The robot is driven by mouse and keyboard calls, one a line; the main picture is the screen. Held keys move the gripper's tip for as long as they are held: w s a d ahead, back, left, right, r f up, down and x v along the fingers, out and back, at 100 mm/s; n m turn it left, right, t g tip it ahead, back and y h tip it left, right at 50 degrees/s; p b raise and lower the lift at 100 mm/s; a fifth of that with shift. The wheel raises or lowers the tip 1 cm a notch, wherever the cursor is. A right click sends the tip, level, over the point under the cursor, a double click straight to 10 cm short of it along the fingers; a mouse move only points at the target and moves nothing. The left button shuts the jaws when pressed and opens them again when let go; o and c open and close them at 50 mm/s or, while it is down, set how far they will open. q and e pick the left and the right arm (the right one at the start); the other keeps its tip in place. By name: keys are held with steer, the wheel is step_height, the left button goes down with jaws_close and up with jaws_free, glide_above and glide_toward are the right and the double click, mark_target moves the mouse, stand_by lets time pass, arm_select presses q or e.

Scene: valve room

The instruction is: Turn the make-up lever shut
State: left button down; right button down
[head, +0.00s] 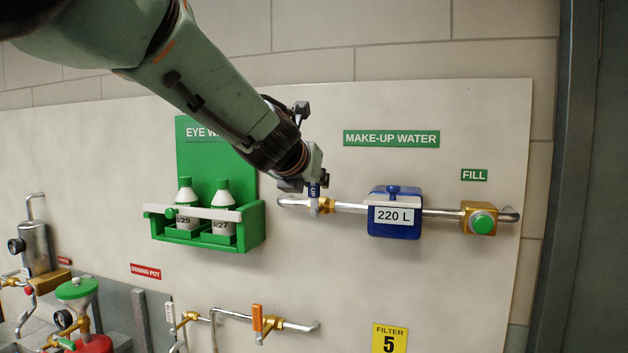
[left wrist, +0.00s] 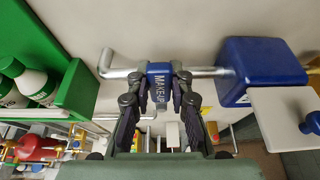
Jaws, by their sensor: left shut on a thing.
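The make-up lever has a blue sleeve marked MAKE-UP, seen best in the left wrist view (left wrist: 159,85). In the head view only a bit of its blue sleeve (head: 313,190) shows by the jaws. In the left wrist view the lever lies across the silver pipe (left wrist: 205,72). My left gripper (head: 309,183) is shut on the lever, with one finger on each side of the sleeve in the left wrist view (left wrist: 160,90). A brass valve body (head: 327,206) sits on the pipe just beside the jaws. My right gripper is not in view.
A blue meter box reading 220 L (head: 395,226) and a brass block with a green button (head: 482,222) are on the same pipe to the right. A green eye-wash rack (head: 254,226) with two bottles is close on the left. Lower pipes (head: 230,313) run beneath.

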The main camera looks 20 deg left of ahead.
arm_select(q)
steer(key=shift+r, duration=0.2)
steer(key=c, duration=1.5)
jaws_free()
steer(key=shift+c, duration=0.2)
steer(key=o, duration=0.4)
steer(key=shift+w+f, duration=0.1)
steer(key=shift+f, duration=0.1)
steer(key=shift+c, duration=0.2)
